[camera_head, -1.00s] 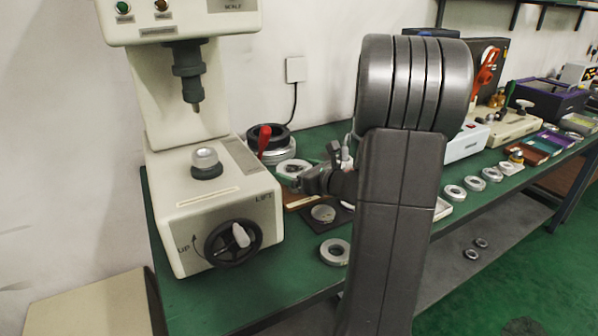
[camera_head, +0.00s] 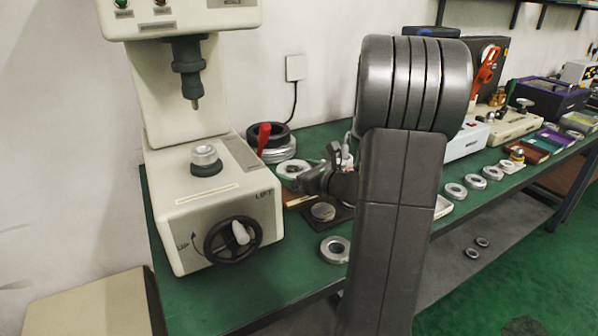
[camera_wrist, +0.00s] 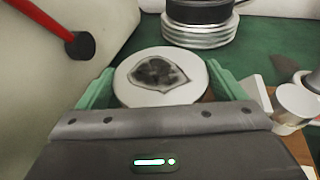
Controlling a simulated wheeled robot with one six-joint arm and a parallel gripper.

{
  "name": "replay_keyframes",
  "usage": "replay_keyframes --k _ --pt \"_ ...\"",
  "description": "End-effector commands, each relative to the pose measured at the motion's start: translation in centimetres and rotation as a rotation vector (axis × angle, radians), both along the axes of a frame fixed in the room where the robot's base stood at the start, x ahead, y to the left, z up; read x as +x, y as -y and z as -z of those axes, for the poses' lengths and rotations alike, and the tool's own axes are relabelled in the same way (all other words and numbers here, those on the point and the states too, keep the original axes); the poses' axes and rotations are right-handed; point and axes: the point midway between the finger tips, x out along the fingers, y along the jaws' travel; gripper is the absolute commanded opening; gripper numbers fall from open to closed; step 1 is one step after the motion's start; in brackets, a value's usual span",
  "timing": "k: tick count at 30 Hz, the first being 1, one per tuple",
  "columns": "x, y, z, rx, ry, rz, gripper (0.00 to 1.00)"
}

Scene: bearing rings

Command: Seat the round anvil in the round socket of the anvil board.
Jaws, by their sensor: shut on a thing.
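My gripper (camera_wrist: 160,72) is shut on a pale round disc (camera_wrist: 140,93), which I take to be the round anvil. Its flat top has a dark, mirror-like patch, and the green fingers hold it at its left and right sides. In the head view my gripper (camera_head: 302,180) is partly hidden by my arm, above the bench beside the press. A brown board (camera_head: 296,201) lies under it, and part of a brown board (camera_wrist: 300,150) shows at the right in the wrist view. I cannot tell whether it is the anvil board. No round socket is visible.
The cream press (camera_head: 215,215) stands left of my gripper, with a red lever (camera_head: 263,138). Stacked rings (camera_head: 278,151) stand behind. A dark plate with a metal disc (camera_head: 323,211) and a loose ring (camera_head: 335,250) lie in front. A pale cylinder (camera_wrist: 297,103) stands right of my gripper.

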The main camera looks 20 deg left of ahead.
Motion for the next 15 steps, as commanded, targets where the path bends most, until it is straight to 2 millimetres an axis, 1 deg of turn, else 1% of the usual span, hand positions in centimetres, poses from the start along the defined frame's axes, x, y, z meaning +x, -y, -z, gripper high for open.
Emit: replay_keyframes --k 5,15 --pt "0.02 -0.01 0.43 0.002 0.001 0.0 0.46" --pt "-0.01 0.01 -0.2 0.0 -0.001 0.0 0.46"
